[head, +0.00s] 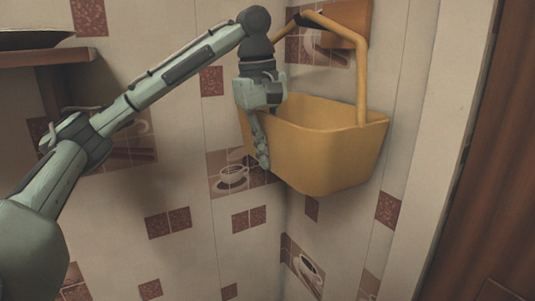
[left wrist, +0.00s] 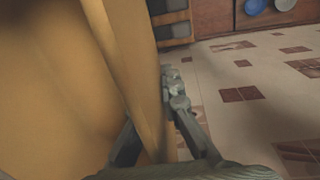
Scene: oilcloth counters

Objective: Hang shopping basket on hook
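The yellow shopping basket (head: 325,150) is up against the tiled wall corner, slightly tilted, with its arched handle (head: 362,75) raised. The top of the handle is in front of a wooden board (head: 350,18) on the wall. A small dark piece, perhaps the hook (head: 296,19), shows beside the handle top; I cannot tell whether the handle rests on it. My left gripper (head: 261,150) points down at the basket's left side. In the left wrist view its fingers (left wrist: 155,125) straddle the yellow basket wall (left wrist: 135,60) and look shut on it. My right gripper is not in view.
A wooden shelf (head: 45,56) with a dark pan (head: 28,39) is at the upper left. A pale post (head: 455,130) and a brown wooden panel (head: 490,200) stand at the right. The space below the basket is clear.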

